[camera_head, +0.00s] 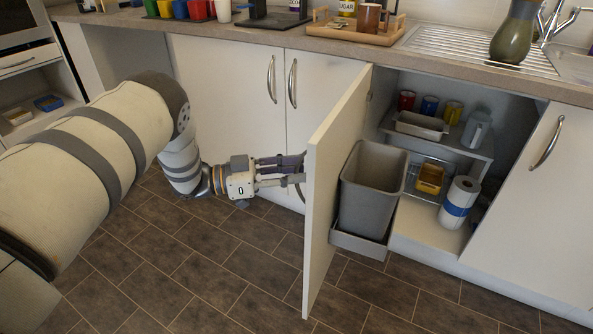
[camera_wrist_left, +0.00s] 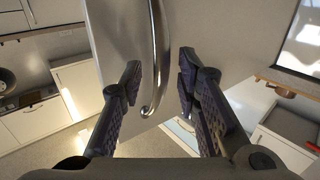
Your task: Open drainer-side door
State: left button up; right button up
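The drainer-side door (camera_head: 334,185), a white panel below the ridged metal drainer (camera_head: 470,45), stands swung wide open, its edge toward the head camera. My left gripper (camera_head: 292,169) is at the outer, left side of this door. In the left wrist view, the door's curved metal handle (camera_wrist_left: 157,55) reaches down between the fingertips of my left gripper (camera_wrist_left: 160,80). The fingers are spread, with visible gaps on both sides of the handle. The handle is mostly hidden behind the fingers and door in the head view. My right gripper is not in view.
The open cupboard holds a grey bin (camera_head: 372,190), a shelf with cans and a jug (camera_head: 476,130), a yellow basket (camera_head: 431,178) and a paper roll (camera_head: 459,203). Closed doors (camera_head: 230,110) stand left. The tiled floor (camera_head: 250,270) in front is clear.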

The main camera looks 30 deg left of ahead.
pick_arm(q)
jog(key=v, duration=1.1)
jog(key=shift+s, duration=0.1)
jog(key=d+f+n+t+y+p, duration=0.1)
jog(key=d+f+n+y+p, duration=0.1)
jog(key=d+f+n+y, duration=0.4)
jog(key=s+d+f+n+g+y+p, duration=0.25)
jog(key=s+d+f+g+y, duration=0.2)
jog(key=s+f, duration=0.6)
jog(key=s+d+r+n+g+y, duration=0.1)
jog(key=s+g, duration=0.4)
jog(key=s, duration=0.9)
jog(key=s+d+r+g+y+p, duration=0.1)
jog(key=s+g, duration=0.5)
jog(key=s, duration=0.9)
jog(key=d+y, duration=0.1)
jog(key=d, duration=0.1)
jog(key=shift+s+d+r+n, duration=0.35)
jog(key=shift+r, duration=0.05)
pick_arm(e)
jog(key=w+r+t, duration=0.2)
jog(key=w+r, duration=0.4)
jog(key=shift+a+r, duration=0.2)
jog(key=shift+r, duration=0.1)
